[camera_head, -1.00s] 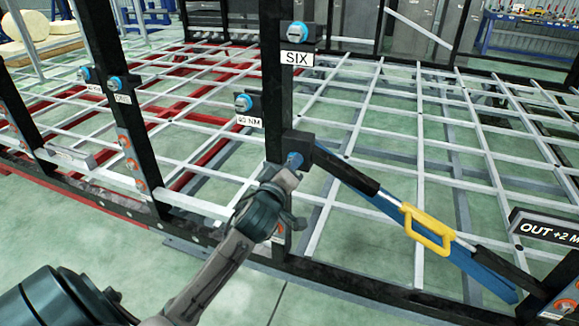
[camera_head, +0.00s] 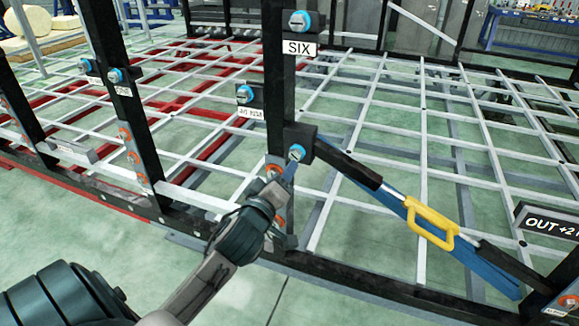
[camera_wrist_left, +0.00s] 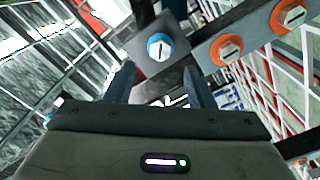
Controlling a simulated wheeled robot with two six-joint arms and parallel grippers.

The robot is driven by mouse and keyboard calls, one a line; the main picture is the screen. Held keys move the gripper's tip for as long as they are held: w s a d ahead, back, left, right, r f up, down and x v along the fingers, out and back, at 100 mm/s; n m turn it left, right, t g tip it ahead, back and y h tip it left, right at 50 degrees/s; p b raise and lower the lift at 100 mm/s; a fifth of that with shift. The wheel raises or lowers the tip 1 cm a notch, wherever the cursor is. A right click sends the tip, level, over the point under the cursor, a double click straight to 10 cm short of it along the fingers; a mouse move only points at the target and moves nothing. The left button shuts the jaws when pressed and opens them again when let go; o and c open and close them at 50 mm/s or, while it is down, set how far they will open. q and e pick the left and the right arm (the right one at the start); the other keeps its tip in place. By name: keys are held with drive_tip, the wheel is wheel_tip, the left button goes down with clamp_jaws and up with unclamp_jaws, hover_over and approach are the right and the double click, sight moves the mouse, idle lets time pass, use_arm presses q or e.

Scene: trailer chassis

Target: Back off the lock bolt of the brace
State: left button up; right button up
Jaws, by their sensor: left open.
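The brace (camera_head: 366,180) runs diagonally from a black block on the middle post down to the lower right, with a yellow handle (camera_head: 430,223) on it. At its upper end a blue-ringed bolt (camera_head: 297,153) faces me, likely the lock bolt. It also shows in the left wrist view (camera_wrist_left: 160,46), ahead of the fingers. My left gripper (camera_head: 283,180) is just below and left of this bolt in the head view. In the wrist view its two fingers (camera_wrist_left: 160,85) are apart with nothing held between them. My right gripper is not in view.
The middle post (camera_head: 279,90) carries a "SIX" label (camera_head: 299,48) and another blue bolt (camera_head: 299,20). Orange-ringed bolts (camera_wrist_left: 231,49) sit close beside the lock bolt. A dark "OUT +2" sign (camera_head: 550,223) is at right. White lattice bars fill the frame behind.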

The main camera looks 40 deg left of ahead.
use_arm(q)
drive_tip(key=shift+v, duration=1.75)
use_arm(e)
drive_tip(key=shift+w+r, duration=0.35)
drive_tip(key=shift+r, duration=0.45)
